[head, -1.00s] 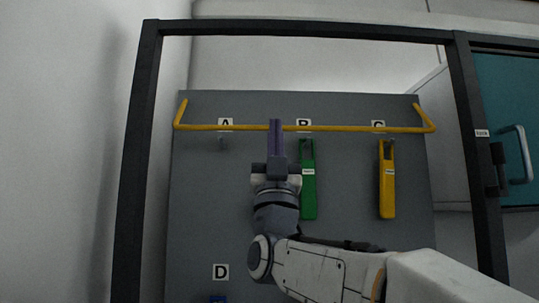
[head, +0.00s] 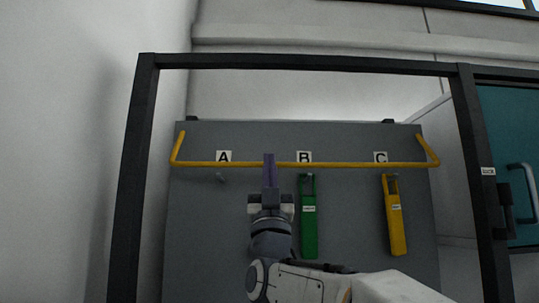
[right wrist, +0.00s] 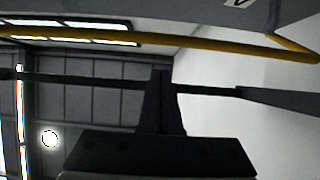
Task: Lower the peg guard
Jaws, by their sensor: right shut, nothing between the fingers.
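The peg guard is a yellow bar (head: 350,165) running across the grey board, with bent ends at both sides, in front of the peg row just under labels A, B and C. In the right wrist view the yellow bar (right wrist: 120,37) crosses the top, beyond the fingertips. My right gripper (head: 269,160) is shut and empty, pointing up, and its fingers overlap the bar between A and B in the head view. In the right wrist view its fingers (right wrist: 163,78) are together, with a visible gap to the bar. Contact cannot be told from the head view. My left gripper is not in view.
A green tag (head: 309,225) hangs under B and a yellow tag (head: 395,220) under C. The peg (head: 221,177) under A is bare. A black frame (head: 130,180) surrounds the board opening, with a teal panel (head: 510,130) at the right.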

